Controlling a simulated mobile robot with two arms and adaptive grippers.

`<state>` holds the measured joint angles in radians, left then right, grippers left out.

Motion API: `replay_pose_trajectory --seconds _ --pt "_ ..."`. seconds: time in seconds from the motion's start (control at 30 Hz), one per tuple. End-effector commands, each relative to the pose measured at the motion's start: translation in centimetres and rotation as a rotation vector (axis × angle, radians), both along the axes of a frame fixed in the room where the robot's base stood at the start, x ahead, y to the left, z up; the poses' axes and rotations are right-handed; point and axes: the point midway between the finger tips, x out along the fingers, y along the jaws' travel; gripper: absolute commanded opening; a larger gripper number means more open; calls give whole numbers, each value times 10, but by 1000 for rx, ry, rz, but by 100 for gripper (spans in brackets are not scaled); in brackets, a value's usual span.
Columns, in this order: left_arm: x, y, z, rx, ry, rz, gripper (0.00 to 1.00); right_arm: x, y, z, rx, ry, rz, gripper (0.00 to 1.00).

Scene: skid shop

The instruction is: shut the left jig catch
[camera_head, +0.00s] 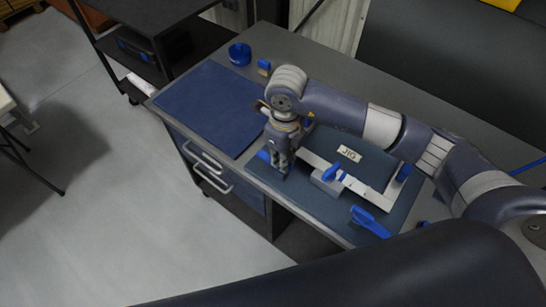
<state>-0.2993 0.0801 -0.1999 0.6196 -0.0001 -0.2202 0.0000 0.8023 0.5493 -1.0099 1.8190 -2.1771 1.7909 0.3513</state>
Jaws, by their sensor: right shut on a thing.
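The jig (375,193) is a pale angled frame on a dark blue mat, around a dark plate with a "JIG" label (348,153). My right gripper (280,170) points down at the left end of the jig. It is shut on a blue part there, which appears to be the left jig catch (263,156); the fingers hide most of it, so its exact position cannot be told. Another blue-handled catch (333,172) sits on a grey block at the jig's front. A larger blue handle (369,221) lies at the mat's front right. My left gripper is not in view.
A blue mat (205,105) covers the left of the grey bench (330,75). A blue round container (240,54) and a small blue-topped block (264,67) stand at the back. Drawers with handles (210,165) face the open floor. A dark shelf cart (150,45) stands left.

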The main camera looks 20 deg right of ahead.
Motion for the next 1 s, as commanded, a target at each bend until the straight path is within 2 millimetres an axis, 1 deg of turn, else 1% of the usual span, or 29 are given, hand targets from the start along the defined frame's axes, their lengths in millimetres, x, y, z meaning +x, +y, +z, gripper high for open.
replay_pose_trajectory --seconds 0.17,0.4,0.5,0.87,0.97,1.0 --pt "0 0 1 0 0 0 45 0 0 0 0 0 -45 0" --pt "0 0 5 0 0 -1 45 0 0 1 -1 -1 -318 0" --pt "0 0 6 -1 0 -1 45 0 0 0 -1 -1 -384 0" --pt "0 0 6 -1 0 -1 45 0 0 0 -1 -1 -406 0" --pt "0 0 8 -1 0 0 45 0 0 1 -1 1 -466 0" --pt "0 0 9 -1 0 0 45 0 0 1 -1 1 -511 0"
